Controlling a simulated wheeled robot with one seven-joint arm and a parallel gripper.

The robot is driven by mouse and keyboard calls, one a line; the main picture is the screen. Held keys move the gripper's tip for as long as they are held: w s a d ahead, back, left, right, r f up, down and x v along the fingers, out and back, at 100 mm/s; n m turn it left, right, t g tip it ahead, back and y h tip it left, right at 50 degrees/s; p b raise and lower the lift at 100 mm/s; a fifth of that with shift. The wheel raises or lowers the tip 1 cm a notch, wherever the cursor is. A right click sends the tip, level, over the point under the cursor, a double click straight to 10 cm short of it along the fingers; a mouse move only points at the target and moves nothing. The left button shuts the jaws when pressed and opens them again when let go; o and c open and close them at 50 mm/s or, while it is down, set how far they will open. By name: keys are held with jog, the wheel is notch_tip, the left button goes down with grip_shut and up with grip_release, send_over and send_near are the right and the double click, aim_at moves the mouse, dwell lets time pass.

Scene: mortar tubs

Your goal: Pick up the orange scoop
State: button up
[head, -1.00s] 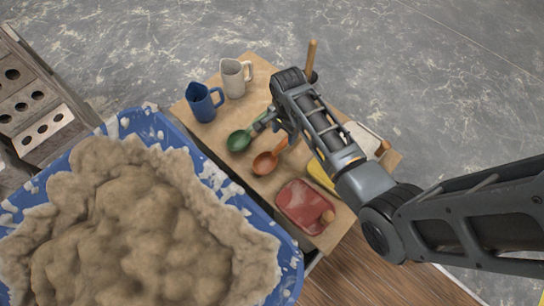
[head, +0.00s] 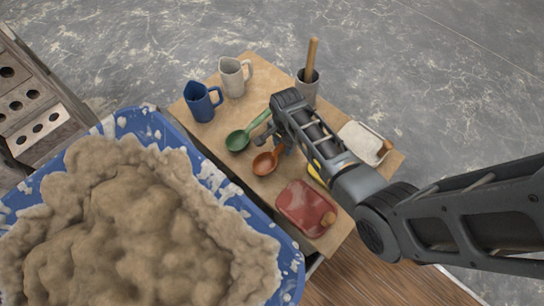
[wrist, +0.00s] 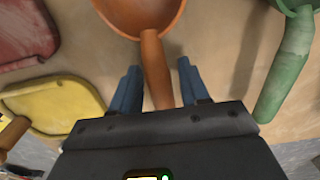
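The orange scoop (head: 266,161) lies on the wooden table, its bowl toward the blue tub and its handle partly hidden under my arm. In the wrist view the orange scoop (wrist: 150,50) shows its bowl at the top edge and its handle running down between my fingers. My gripper (wrist: 156,80) is open, with one finger on each side of the handle and a gap to it on both sides. In the head view my gripper (head: 277,138) is over the scoop's handle, mostly hidden by the wrist.
A green scoop (head: 240,139) lies close to the left of my gripper. A red float (head: 300,205), a yellow tool (wrist: 55,103) and a white float (head: 362,140) lie on the table. Blue (head: 202,103) and beige (head: 232,80) jugs stand at the back. The blue tub (head: 232,200) holds mortar.

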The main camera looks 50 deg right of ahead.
grip_shut()
jog(key=shift+r, duration=0.1)
dwell(0.6)
